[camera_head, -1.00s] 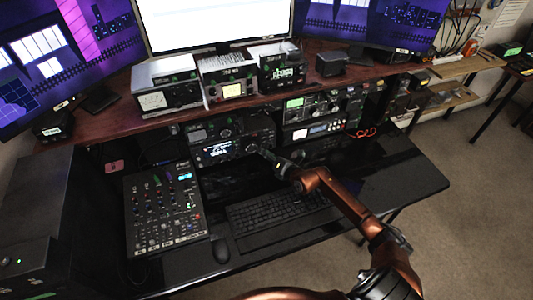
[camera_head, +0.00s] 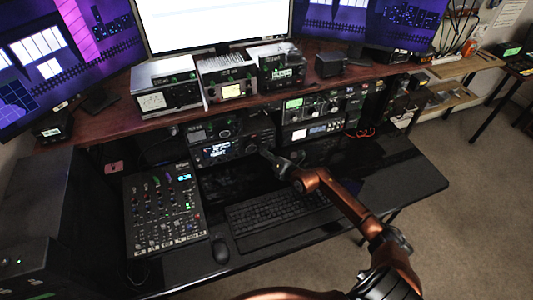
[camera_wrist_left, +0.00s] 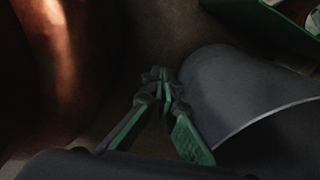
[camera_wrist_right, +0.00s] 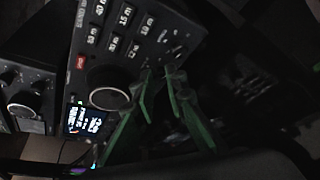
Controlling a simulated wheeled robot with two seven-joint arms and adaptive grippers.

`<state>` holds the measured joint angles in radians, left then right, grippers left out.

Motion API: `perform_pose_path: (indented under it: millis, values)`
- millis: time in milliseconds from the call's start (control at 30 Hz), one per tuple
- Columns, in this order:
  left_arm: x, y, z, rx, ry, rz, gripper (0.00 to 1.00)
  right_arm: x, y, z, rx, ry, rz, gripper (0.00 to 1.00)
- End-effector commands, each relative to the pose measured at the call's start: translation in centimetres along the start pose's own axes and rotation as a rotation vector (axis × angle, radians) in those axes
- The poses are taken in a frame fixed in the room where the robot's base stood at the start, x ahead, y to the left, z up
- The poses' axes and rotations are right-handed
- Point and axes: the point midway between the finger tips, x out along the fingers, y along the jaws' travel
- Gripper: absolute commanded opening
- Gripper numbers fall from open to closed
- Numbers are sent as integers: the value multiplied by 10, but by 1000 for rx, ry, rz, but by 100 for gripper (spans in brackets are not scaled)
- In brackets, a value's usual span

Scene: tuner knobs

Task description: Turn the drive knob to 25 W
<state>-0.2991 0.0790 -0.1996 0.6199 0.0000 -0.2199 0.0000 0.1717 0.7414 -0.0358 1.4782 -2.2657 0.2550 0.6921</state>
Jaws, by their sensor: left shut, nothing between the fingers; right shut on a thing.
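The black radio (camera_head: 207,137) with a lit display (camera_head: 217,151) stands under the shelf. In the right wrist view its large tuning knob (camera_wrist_right: 109,89), band buttons and display (camera_wrist_right: 86,121) show. My right gripper (camera_head: 266,154) is at the radio's front, right of the large knob. In the right wrist view its green fingers (camera_wrist_right: 158,76) are closed at a small control, probably the drive knob. The fingertips hide it, and its label and setting cannot be read. My left gripper (camera_wrist_left: 163,82) is shut and empty, away from the radio.
A mixer (camera_head: 163,210), a keyboard (camera_head: 278,208) and a mouse (camera_head: 221,249) are on the desk below. Other radio units (camera_head: 311,107) stand right of the radio. The shelf (camera_head: 110,129) with meters overhangs it. The desk's right side (camera_head: 400,178) is clear.

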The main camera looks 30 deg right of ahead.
Motion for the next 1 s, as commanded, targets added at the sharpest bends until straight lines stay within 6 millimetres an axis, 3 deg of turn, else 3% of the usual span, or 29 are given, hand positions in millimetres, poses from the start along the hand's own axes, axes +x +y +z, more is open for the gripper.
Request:
perform_pose_path:
  millis: [1000]
  values:
    - [0,0,1,1,-2,0,0,1,-1,-8,1,12,-4,0]
